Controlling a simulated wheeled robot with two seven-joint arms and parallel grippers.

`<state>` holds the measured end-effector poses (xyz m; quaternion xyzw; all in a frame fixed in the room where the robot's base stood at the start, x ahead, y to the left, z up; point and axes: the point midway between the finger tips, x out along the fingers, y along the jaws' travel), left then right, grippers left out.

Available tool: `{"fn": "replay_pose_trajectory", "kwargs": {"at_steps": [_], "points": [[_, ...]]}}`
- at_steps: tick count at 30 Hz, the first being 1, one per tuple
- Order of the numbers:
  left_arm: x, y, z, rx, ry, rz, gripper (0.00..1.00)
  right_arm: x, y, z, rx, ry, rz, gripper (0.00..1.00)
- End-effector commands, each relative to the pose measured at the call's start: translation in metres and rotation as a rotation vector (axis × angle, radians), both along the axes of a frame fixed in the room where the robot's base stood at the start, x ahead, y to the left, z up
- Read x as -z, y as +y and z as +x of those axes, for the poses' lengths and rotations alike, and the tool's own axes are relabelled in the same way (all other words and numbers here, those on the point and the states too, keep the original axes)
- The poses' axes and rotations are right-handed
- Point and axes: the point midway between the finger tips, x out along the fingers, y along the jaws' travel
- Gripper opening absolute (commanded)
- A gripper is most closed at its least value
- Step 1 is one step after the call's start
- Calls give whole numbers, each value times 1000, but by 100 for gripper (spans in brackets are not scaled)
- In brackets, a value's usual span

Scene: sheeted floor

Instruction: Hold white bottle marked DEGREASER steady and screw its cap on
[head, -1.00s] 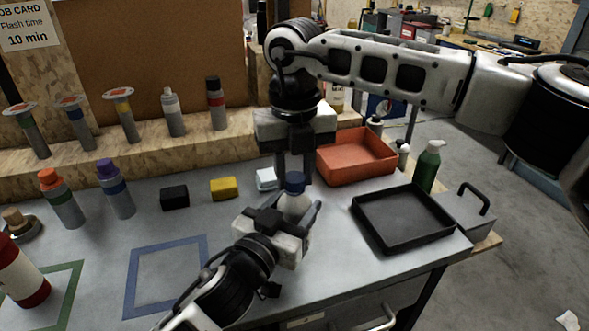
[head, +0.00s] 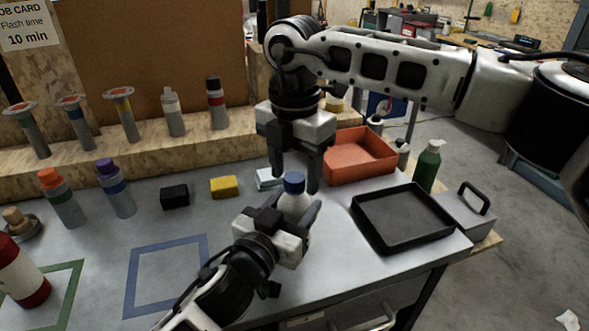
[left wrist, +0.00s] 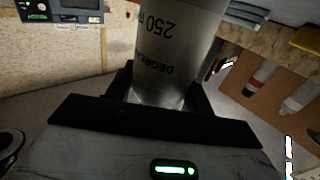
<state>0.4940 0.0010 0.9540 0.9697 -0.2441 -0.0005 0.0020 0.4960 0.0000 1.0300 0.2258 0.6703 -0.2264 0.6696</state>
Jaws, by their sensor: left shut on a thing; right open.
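I cannot tell how tightly the cap sits. My left gripper (head: 291,213) is shut around the bottle's body. In the left wrist view the bottle (left wrist: 170,60) shows upside down between the fingers, with "250" and part of the DEGREASER lettering visible. My right gripper (head: 295,180) is open, pointing down, its fingers around and slightly above the cap. The bottle's lower part is hidden by the left gripper in the head view.
A red tray (head: 358,170) and a black tray (head: 405,245) lie to the right, near a green pump bottle (head: 427,166). Black (head: 174,197), yellow (head: 224,187) and white (head: 268,179) blocks lie behind left. A blue-outlined square (head: 165,308) on the table is empty.

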Motion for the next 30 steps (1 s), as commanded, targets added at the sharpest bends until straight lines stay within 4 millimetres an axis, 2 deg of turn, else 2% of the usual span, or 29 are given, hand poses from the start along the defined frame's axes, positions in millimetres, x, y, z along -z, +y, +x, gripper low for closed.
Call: {"fn": "replay_pose_trajectory", "kwargs": {"at_steps": [5,12,18,23,30], "points": [[1,0,0,-1,2,1,0,-27,1,0,0,-5,1,55],[1,0,0,-1,2,1,0,-79,1,0,1,-4,2,55],[1,0,0,-1,2,1,0,-108,1,0,1,-3,2,55],[1,0,0,-1,2,1,0,-117,0,0,0,-1,1,55],[1,0,0,-1,2,1,0,-118,0,0,0,-1,1,55]]}}
